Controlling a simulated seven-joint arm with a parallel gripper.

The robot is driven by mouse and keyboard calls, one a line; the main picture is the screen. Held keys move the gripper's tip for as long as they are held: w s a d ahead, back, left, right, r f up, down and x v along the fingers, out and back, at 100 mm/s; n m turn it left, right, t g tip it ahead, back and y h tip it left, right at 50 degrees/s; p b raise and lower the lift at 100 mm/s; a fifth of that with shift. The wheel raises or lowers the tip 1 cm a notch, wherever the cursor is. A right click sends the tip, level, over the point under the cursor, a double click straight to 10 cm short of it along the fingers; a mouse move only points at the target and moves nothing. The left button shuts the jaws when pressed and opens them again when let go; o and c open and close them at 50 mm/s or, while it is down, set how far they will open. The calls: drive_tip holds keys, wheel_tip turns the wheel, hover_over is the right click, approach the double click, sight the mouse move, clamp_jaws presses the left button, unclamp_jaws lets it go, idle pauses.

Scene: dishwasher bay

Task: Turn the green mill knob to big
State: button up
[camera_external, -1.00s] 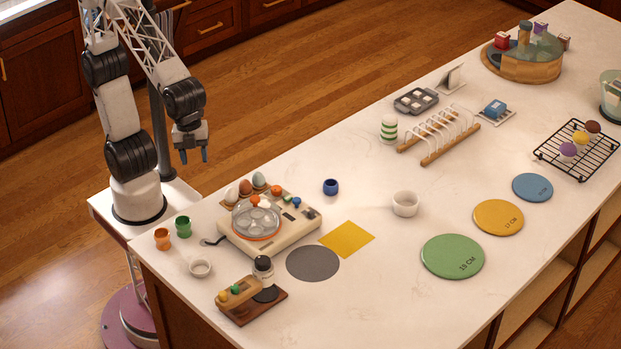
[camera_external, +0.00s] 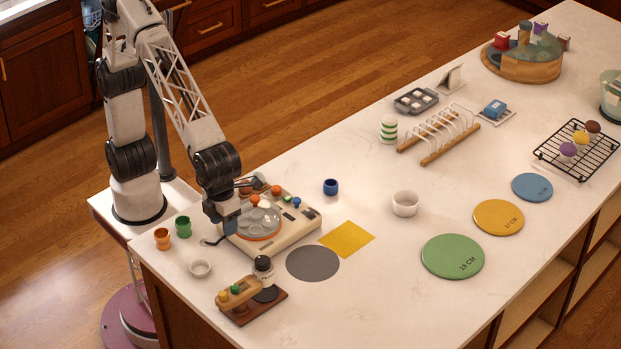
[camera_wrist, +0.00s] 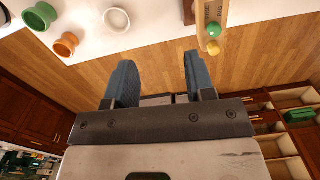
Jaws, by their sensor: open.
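The green mill knob (camera_external: 235,289) sits on the wooden arm of a small mill stand at the table's near left edge, with a yellow knob (camera_external: 224,296) beside it. In the wrist view the green knob (camera_wrist: 214,30) and yellow knob (camera_wrist: 213,47) show at the upper right, beyond my right finger. A dark-topped jar (camera_external: 263,267) stands on the same wooden base (camera_external: 243,313). My gripper (camera_external: 229,227) is at the left side of the egg cooker, behind the mill and apart from it. It is open and empty in the wrist view (camera_wrist: 160,62). Size markings on the knob cannot be read.
The cream egg cooker (camera_external: 290,228) with a clear lid stands close to my gripper. An orange cup (camera_external: 162,239), a green cup (camera_external: 183,227) and a white ring-shaped dish (camera_external: 200,268) lie left of it. A grey disc (camera_external: 313,264) lies right of the mill.

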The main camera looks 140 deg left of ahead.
sight(234, 287)
drive_tip(key=w+d+f+m, duration=0.1)
drive_tip(key=w, duration=0.2)
drive_tip(key=w+d+f+m, duration=0.2)
drive_tip(key=w, duration=0.1)
drive_tip(key=w+d+f+m, duration=0.1)
drive_tip(key=w+d+f, duration=0.1)
drive_tip(key=w, duration=0.1)
drive_tip(key=shift+w+d+m+g, duration=0.2)
drive_tip(key=shift+m+g, duration=0.1)
drive_tip(key=shift+g, duration=0.1)
drive_tip(key=shift+s, duration=0.1)
drive_tip(key=shift+s+a+f, duration=0.1)
drive_tip(key=shift+s+f, duration=0.05)
drive_tip(key=shift+f, duration=3.7)
clamp_jaws()
